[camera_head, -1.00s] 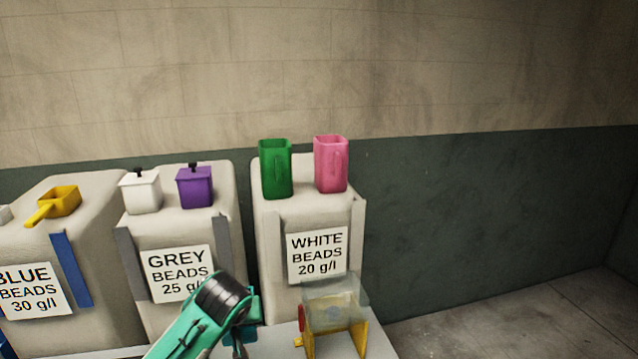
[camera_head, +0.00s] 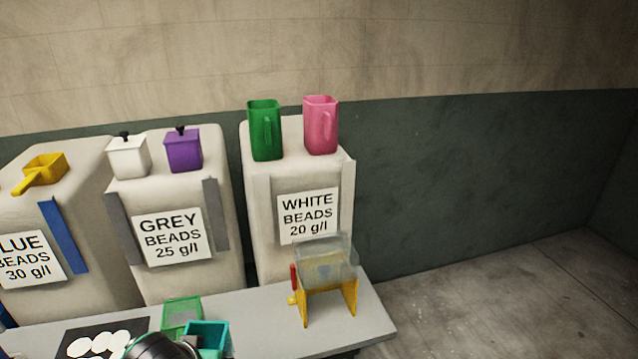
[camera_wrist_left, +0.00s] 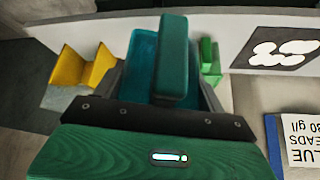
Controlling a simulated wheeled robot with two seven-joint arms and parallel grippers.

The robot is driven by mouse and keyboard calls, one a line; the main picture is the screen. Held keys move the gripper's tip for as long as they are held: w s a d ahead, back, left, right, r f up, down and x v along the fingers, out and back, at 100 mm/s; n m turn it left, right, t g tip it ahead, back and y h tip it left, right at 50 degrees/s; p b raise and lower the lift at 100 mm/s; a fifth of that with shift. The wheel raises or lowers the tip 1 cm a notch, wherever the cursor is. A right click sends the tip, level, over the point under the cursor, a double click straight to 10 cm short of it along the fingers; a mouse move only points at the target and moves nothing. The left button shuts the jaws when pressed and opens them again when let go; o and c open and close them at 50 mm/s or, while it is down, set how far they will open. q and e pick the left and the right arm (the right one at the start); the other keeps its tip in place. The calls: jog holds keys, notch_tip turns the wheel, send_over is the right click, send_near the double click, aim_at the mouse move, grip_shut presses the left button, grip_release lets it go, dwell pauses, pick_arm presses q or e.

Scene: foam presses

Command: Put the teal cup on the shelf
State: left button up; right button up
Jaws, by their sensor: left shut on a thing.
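The teal cup (camera_head: 208,338) is at the bottom of the head view, over or on the pale shelf-like top; whether it touches is unclear. In the left wrist view, the teal cup (camera_wrist_left: 143,55) shows its open inside and a raised dark teal handle. My left gripper (camera_wrist_left: 165,85) is shut on the cup at its handle; the exact grip is partly hidden. In the head view only my dark left wrist shows, at the cup's left. My right gripper is in neither view.
A pale shelf-like top (camera_head: 375,322) runs before the bead bins. A green box (camera_head: 182,314) stands close behind the cup. A yellow stand with a clear hopper (camera_head: 325,275) is to the right. A black card with white shapes (camera_head: 88,342) lies left. Green (camera_head: 265,130) and pink (camera_head: 320,125) jugs stand high.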

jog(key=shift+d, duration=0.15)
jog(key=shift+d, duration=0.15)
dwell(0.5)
